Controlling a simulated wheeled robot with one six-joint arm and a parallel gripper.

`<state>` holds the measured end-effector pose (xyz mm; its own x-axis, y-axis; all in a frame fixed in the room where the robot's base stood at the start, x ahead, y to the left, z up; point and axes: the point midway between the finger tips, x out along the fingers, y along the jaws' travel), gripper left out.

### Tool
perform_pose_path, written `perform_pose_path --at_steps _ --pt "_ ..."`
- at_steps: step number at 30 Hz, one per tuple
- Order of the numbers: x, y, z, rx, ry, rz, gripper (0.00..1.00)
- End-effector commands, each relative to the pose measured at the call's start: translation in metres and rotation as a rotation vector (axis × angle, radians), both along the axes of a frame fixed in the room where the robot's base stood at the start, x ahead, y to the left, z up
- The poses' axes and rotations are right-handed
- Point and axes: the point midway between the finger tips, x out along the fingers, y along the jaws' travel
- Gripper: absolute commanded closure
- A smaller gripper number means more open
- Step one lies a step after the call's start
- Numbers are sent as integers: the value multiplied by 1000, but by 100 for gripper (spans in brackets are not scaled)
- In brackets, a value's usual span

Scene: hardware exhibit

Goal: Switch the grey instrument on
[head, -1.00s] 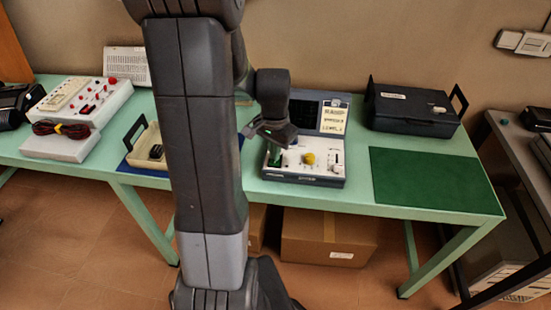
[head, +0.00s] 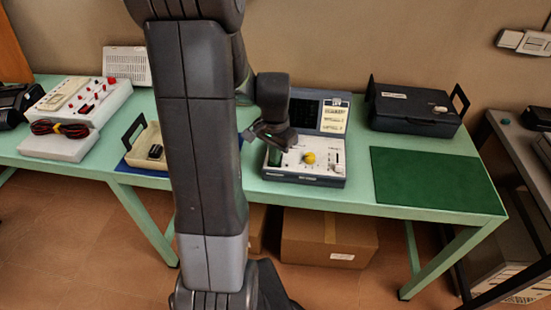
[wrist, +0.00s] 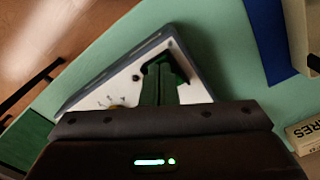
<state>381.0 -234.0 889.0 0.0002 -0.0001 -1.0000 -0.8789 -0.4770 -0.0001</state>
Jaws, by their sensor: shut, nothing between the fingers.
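The grey instrument (head: 330,172) stands open on the green table, its dark lid raised at the back and its white panel facing up. A yellow knob (head: 309,157) sits mid-panel, with small controls to its right. My gripper (head: 275,158) is over the left part of the panel, left of the knob. In the wrist view my gripper (wrist: 160,84) has its green fingers shut together, with nothing visible between them, over the panel (wrist: 120,88) near a corner. A dark patch beside the fingertips is unclear. The power switch cannot be made out; my gripper hides part of the panel.
A closed black case (head: 415,108) and a green mat (head: 430,180) lie to the right. A cream tray (head: 140,155) on a blue mat and a white box with red knobs (head: 95,98) are to the left. Cardboard boxes (head: 330,232) are below the table.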

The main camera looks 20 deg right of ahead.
Motion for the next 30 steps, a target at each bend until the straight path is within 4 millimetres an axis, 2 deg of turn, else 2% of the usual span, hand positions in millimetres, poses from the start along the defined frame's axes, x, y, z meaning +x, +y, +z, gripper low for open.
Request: perform_pose_path --at_steps 4,10,30 --pt "0 0 -3 0 0 0 100" --pt "0 0 3 0 0 0 100" --pt "0 0 58 0 -1 0 100"
